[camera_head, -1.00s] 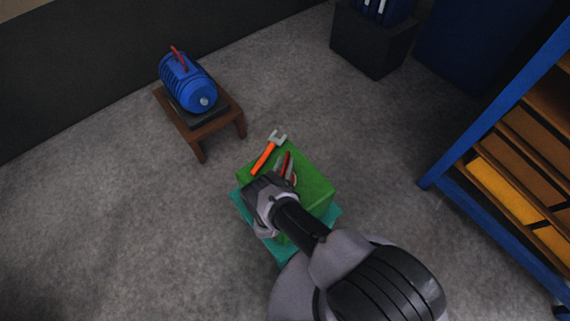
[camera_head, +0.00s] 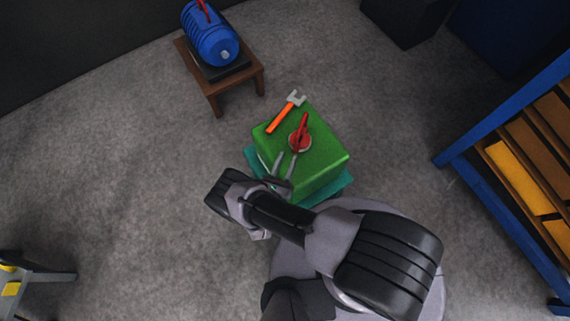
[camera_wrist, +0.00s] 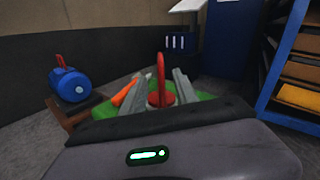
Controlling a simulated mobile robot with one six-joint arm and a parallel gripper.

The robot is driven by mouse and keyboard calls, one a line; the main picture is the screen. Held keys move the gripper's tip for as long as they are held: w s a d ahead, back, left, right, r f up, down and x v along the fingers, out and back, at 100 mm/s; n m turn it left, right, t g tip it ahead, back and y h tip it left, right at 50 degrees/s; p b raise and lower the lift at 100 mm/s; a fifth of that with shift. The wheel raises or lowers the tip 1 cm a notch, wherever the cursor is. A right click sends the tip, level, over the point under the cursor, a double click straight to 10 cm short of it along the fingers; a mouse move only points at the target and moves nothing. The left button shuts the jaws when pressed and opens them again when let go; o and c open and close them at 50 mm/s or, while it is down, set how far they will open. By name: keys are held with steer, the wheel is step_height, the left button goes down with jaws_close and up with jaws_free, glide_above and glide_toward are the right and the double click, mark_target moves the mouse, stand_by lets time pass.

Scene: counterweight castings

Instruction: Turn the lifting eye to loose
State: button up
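The red lifting eye (camera_head: 300,138) stands upright on a round red base on top of the green casting (camera_head: 328,157). In the wrist view the eye (camera_wrist: 161,70) shows edge-on, visually between my two grey fingers, with its base (camera_wrist: 160,99) partly behind them. My gripper (camera_head: 285,165) is open and empty. In the head view its fingertips point at the eye from the near side and appear to stop short of it. In the wrist view my gripper (camera_wrist: 158,85) shows a clear gap between the fingers.
An orange-handled wrench (camera_head: 285,112) lies on the casting's far left edge. The casting rests on a teal base (camera_head: 337,188). A blue motor (camera_head: 210,38) with a red part sits on a brown stool (camera_head: 237,86). A blue-framed shelf (camera_head: 490,120) stands right. Grey floor between is clear.

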steer(key=shift+v, duration=0.9)
steer(key=shift+c, duration=0.5)
